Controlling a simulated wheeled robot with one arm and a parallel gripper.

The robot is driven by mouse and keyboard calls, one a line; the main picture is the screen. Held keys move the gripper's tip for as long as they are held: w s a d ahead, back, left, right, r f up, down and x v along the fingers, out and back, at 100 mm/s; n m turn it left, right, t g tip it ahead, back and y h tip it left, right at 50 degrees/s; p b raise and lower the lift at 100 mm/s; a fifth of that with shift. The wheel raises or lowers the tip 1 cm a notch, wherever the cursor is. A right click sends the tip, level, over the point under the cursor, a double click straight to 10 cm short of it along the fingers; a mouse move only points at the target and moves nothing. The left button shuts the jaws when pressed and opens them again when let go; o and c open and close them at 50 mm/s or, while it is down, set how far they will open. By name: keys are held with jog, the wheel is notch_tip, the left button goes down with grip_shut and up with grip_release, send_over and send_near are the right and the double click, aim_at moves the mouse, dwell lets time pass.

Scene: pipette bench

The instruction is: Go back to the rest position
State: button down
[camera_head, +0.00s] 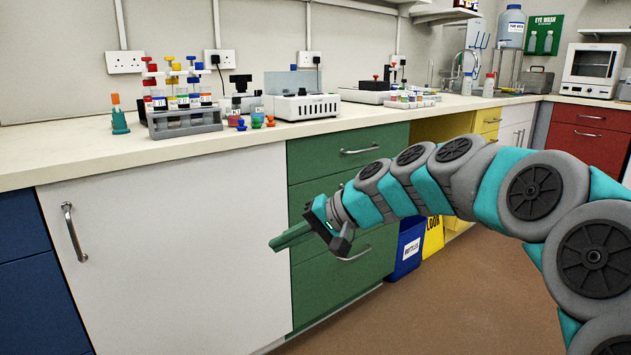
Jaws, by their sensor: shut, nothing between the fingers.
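My gripper (291,236) is in the middle of the head view, at the end of my grey and teal arm, which reaches in from the right. Its green fingers are together, with nothing between them, and point to the left. It hangs below the worktop level, in front of the white cabinet door (165,250) and the green drawers (345,152). Whether it touches the cabinet front cannot be told, but it looks apart from it.
The worktop (70,158) holds a grey rack (185,123) of capped bottles, a white device (302,106) and small colored caps. Brown floor (430,315) lies open below my arm.

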jog(key=s+d+f+g+h, duration=0.1)
jog(key=s+d+f+h, duration=0.2)
jog(key=s, duration=0.8)
jog(key=s+d+f+g+h+p, duration=0.1)
jog(key=s+d+f+h, duration=0.3)
jog(key=s+d+f, duration=0.4)
jog(key=s+d+f+n+g+h, duration=0.1)
jog(key=s+d+f+g+h, duration=0.2)
jog(key=s+d, duration=0.7)
jog(key=s+f, duration=0.2)
jog(key=s, duration=0.4)
jog(key=shift+f+h+p, duration=0.3)
jog(key=shift+f+p, duration=0.05)
jog(key=shift+f, duration=0.05)
jog(key=shift+s, duration=0.1)
